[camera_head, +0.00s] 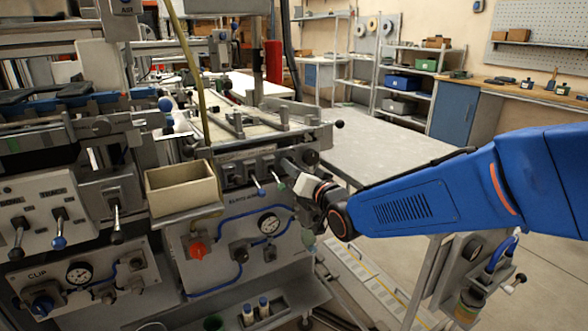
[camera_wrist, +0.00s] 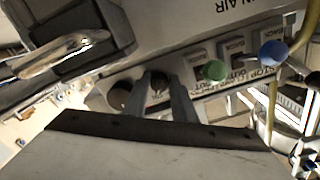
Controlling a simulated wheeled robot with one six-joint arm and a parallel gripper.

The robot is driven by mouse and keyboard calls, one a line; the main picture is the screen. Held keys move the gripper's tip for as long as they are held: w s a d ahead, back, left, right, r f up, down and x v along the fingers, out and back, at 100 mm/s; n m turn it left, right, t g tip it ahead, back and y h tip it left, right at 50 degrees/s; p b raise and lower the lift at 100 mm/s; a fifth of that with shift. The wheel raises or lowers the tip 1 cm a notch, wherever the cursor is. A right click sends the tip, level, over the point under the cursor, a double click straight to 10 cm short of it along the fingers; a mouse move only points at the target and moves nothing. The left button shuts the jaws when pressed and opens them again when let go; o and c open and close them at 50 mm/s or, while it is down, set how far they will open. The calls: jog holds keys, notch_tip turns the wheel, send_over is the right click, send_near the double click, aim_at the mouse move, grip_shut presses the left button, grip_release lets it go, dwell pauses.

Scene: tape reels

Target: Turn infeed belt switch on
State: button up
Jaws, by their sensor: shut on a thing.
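My gripper (camera_head: 298,172) reaches in from the right to the front control panel of the grey machine in the head view. In the wrist view its two grey fingers (camera_wrist: 160,84) are shut on a small dark rotary switch (camera_wrist: 158,86) on a pale panel strip. The fingers cover most of the switch. Its label is too small to read, and I cannot tell which way it is turned. A larger black knob (camera_wrist: 120,95) sits just left of the fingers.
A green-tipped lever (camera_wrist: 214,70) and a blue-tipped lever (camera_wrist: 273,53) stick out right of the fingers in the wrist view.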

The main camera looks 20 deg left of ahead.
jog(key=shift+m, duration=0.6)
jog(key=o, duration=1)
jog(key=v, duration=1.7)
jog(key=shift+s+d, duration=0.1)
jog(key=shift+s, duration=0.1)
